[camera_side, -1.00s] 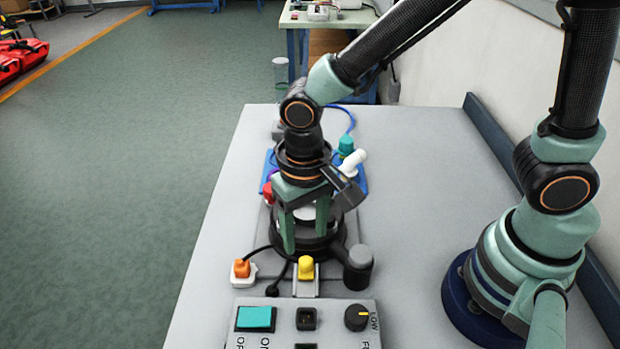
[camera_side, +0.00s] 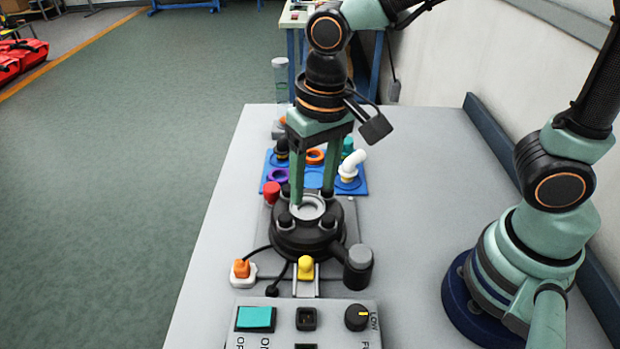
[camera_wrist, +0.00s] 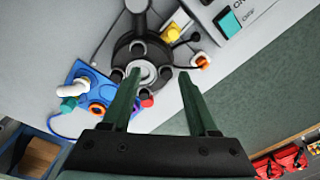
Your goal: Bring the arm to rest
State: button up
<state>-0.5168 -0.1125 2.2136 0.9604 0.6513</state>
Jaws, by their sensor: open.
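My gripper (camera_side: 314,196) is open and empty, pointing down just above the black round device (camera_side: 308,237) on the grey table. The device has a light ring opening on top (camera_side: 308,207) and several black knobs around it. In the wrist view my gripper (camera_wrist: 158,75) has its two green fingers spread apart, with the black device (camera_wrist: 140,55) beyond the fingertips and nothing between them. In the side view the fingers partly cover the blue tray behind.
A blue tray (camera_side: 270,186) with a white elbow (camera_side: 353,160) and coloured rings lies behind the device. A control box (camera_side: 280,314) with a teal switch stands in front. Orange (camera_side: 241,268) and yellow (camera_side: 305,267) plugs sit between them.

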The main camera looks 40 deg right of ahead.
jog(key=d+r+t, duration=0.2)
jog(key=d+r, duration=0.1)
jog(key=d, duration=0.5)
jog(key=d+r+n+t, duration=0.1)
jog(key=d+r, duration=0.3)
jog(key=d, duration=0.4)
jog(key=shift+w+r+n+t, duration=0.15)
jog(key=shift+n+t, duration=0.15)
jog(key=shift+t, duration=0.6)
